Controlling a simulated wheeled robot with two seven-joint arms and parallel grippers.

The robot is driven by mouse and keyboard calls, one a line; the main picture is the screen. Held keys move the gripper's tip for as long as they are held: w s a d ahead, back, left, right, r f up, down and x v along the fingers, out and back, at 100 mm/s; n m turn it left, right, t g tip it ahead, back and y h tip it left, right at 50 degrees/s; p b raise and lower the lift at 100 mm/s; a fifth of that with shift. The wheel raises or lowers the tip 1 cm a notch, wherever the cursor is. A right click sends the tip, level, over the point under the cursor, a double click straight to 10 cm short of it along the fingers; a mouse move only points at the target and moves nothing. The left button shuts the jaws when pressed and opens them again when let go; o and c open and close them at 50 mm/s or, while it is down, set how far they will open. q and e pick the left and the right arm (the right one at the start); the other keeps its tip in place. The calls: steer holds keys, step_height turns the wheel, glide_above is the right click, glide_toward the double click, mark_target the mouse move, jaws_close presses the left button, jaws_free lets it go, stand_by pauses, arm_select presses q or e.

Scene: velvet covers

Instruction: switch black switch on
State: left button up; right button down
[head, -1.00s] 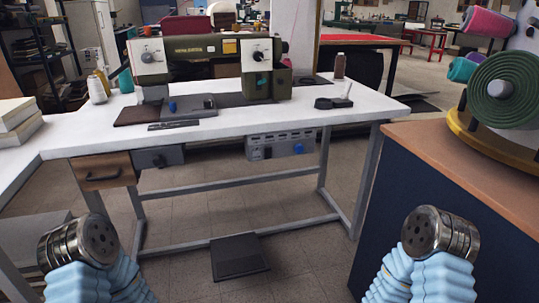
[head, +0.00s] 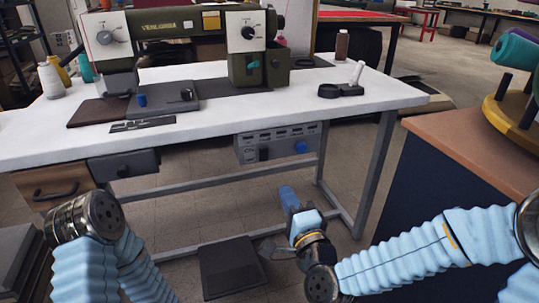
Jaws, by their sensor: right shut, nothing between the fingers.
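A grey control box (head: 282,134) hangs under the front edge of the white table. On its face, a small black switch (head: 264,154) sits left of a blue knob (head: 301,147). I cannot tell the switch's position. My right gripper (head: 287,195) is shut and empty, below the box and a little right of the switch, apart from both. It points up toward the box. Of my left arm only the sleeve and a metal joint show at lower left; its gripper is out of view.
The white table (head: 240,109) carries a green sewing machine (head: 180,47). A drawer (head: 53,187) and a grey box (head: 124,164) hang at its left. A black pedal (head: 232,268) lies on the floor below. An orange-topped cabinet (head: 462,150) stands close on the right.

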arm_select(q)
steer(key=r+p, duration=0.1)
steer(key=d+r+p, duration=0.1)
steer(key=r+p, duration=0.1)
steer(key=p, duration=0.1)
steer(key=shift+s+d+r, duration=0.15)
steer(key=shift+s+r, duration=0.15)
steer(key=shift+r, duration=0.1)
arm_select(e)
glide_toward(265, 151)
steer(key=x, duration=0.6)
steer(key=shift+w+a, duration=0.25)
steer(key=shift+w, duration=0.1)
steer(key=shift+w+r+p, duration=0.15)
steer(key=shift+r+p, duration=0.15)
steer(key=shift+p, duration=0.15)
steer(key=shift+f+g, duration=0.1)
steer(key=shift+g, duration=0.2)
arm_select(q)
steer(key=shift+d+r, duration=0.15)
steer(key=shift+r, duration=0.3)
steer(key=shift+s, duration=0.1)
